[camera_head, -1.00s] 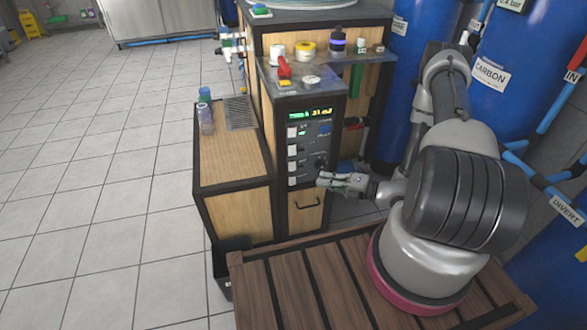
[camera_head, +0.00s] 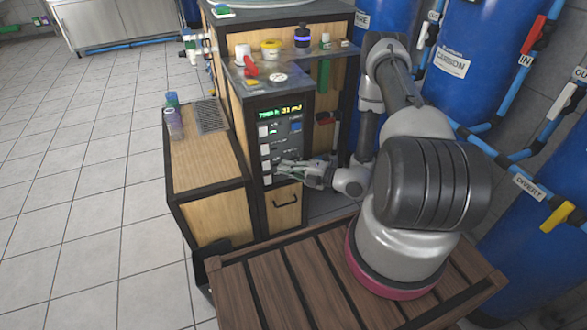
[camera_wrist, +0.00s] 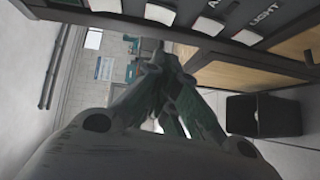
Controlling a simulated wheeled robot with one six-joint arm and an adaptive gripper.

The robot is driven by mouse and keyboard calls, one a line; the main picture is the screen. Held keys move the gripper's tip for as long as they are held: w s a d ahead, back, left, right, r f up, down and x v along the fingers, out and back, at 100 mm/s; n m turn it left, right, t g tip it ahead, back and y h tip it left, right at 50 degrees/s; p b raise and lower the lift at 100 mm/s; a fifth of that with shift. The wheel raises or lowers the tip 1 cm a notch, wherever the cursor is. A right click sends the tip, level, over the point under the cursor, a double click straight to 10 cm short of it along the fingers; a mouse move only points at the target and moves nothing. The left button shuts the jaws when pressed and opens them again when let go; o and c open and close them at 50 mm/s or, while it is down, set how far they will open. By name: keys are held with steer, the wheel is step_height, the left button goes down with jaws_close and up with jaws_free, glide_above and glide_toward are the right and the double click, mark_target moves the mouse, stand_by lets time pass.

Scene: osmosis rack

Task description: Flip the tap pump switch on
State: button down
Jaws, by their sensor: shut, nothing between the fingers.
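The control panel (camera_head: 289,142) is a dark upright face with a lit green and yellow display and a column of white switches (camera_head: 265,149) along its left side. I cannot read which switch is the tap pump. My gripper (camera_head: 281,169) is shut and empty, in front of the panel's lower part, close to the lower switches; contact cannot be told. In the wrist view my gripper's fingertips (camera_wrist: 154,62) meet just below the panel's edge. Several white rocker switches (camera_wrist: 205,22) cross the top there, one beside a "LIGHT" label.
A wooden cabinet with a drawer handle (camera_head: 286,203) is below the panel. A lower wooden bench (camera_head: 205,155) stands left, with bottles and a grate. A shelf (camera_head: 262,84) with small items is above. Blue tanks (camera_head: 470,90) and pipes stand right. A black bin (camera_wrist: 263,115) is on the floor.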

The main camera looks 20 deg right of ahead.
mark_target(265, 149)
steer(key=shift+w+a+f, duration=0.15)
steer(key=shift+w+a, duration=0.45)
steer(key=shift+w, duration=0.65)
steer(key=shift+w+a+f, duration=0.15)
steer(key=shift+w+a, duration=0.4)
steer(key=shift+w, duration=0.7)
steer(key=shift+w+a+f, duration=0.15)
steer(key=shift+w+a, duration=0.45)
steer(key=shift+w, duration=0.65)
